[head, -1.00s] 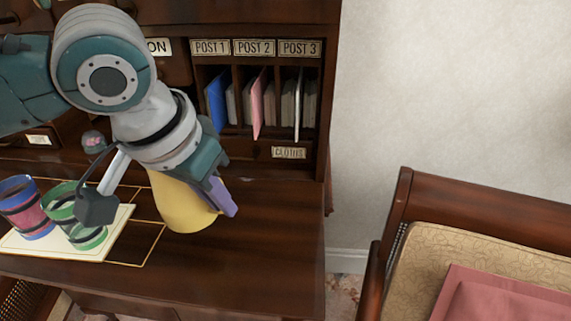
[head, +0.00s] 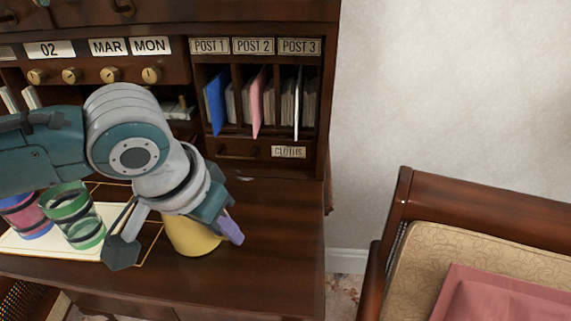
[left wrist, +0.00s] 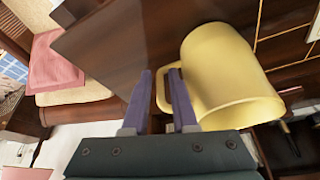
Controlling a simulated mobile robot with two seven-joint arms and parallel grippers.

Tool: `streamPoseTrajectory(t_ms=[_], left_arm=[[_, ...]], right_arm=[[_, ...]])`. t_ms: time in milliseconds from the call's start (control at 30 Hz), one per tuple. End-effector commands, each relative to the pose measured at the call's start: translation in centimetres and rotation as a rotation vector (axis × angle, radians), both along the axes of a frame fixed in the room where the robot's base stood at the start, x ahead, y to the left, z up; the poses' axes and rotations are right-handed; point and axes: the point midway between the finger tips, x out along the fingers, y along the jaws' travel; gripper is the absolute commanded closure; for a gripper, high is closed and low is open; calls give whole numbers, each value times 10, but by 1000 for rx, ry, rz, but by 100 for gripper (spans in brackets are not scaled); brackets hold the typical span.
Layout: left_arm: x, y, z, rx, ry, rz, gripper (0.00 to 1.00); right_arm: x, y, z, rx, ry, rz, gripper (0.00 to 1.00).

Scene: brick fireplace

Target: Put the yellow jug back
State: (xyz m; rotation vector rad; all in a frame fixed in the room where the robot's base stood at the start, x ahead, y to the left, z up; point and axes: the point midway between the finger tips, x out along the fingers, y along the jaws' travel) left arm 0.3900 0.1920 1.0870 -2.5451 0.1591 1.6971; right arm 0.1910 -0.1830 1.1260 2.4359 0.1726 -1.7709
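The yellow jug (head: 190,236) is at the front of the dark desk, right of the cream mat; my left arm hides its upper part. I cannot tell whether its base touches the wood. My left gripper (head: 232,232) is at the jug's right side. In the left wrist view the jug (left wrist: 225,75) is right of the purple fingers (left wrist: 162,78), and its handle lies between them. My right gripper is in neither view.
A green striped glass (head: 75,212) and a red and blue cup (head: 25,215) stand on the cream mat (head: 60,244), left of the jug. Gold lines mark the desk (head: 275,240), which is clear on the right. Post slots (head: 262,100) are behind; a chair (head: 480,215) stands right.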

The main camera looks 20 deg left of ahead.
Motion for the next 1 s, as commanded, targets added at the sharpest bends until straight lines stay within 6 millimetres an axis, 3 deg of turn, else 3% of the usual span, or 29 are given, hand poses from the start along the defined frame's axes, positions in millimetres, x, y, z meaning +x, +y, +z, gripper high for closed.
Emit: streamPoseTrajectory(t_ms=[133, 467, 1000], left_arm=[[0, 0, 0, 0, 0, 0, 58], [-1, 0, 7, 0, -1, -1, 58], [-39, 4, 99, -1, -2, 0, 58]], right_arm=[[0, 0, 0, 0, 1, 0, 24], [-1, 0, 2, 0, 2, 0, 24], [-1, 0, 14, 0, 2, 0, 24]])
